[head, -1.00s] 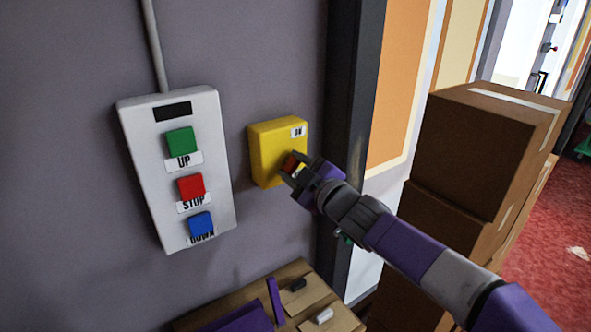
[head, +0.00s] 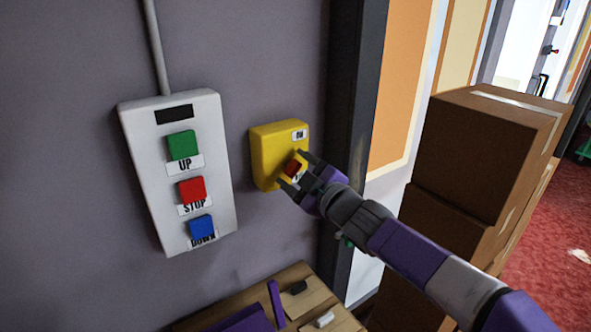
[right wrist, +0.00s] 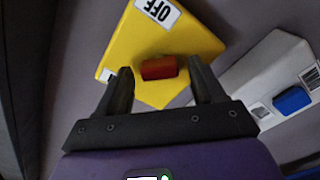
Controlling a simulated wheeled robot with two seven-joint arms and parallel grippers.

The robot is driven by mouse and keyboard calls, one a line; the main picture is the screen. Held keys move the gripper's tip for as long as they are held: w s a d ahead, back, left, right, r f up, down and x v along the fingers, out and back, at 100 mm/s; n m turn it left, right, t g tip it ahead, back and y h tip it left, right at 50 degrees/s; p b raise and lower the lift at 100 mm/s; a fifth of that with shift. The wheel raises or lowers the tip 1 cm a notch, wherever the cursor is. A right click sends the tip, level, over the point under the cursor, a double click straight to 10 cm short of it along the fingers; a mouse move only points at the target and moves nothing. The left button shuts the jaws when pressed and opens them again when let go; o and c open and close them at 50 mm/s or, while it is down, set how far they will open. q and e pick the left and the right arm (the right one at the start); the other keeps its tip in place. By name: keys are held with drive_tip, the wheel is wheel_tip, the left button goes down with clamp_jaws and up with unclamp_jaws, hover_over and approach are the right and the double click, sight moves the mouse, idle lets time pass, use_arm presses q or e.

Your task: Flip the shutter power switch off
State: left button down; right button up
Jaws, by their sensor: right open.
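The yellow switch box (head: 262,152) is on the grey wall, right of the white button panel. Its red switch lever (head: 294,166) sits on the front face. A label reading ON is at the box's upper right; a lower label is mostly hidden by my gripper. My right gripper (head: 293,170) is open, its fingers on either side of the lever. In the right wrist view the yellow box (right wrist: 185,40) shows a label reading OFF, and the red lever (right wrist: 158,67) lies between the open fingertips, with gaps visible on both sides. My left gripper is out of view.
The white panel (head: 150,150) has green UP, red STOP and blue DOWN buttons. Stacked cardboard boxes (head: 470,160) stand to the right, behind my right arm. A wooden surface (head: 290,275) with small items and purple pieces is below. A dark post (head: 350,110) borders the wall.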

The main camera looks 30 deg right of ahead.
drive_tip(key=s+p, duration=0.2)
drive_tip(key=s, duration=0.5)
drive_tip(key=shift+d, duration=0.25)
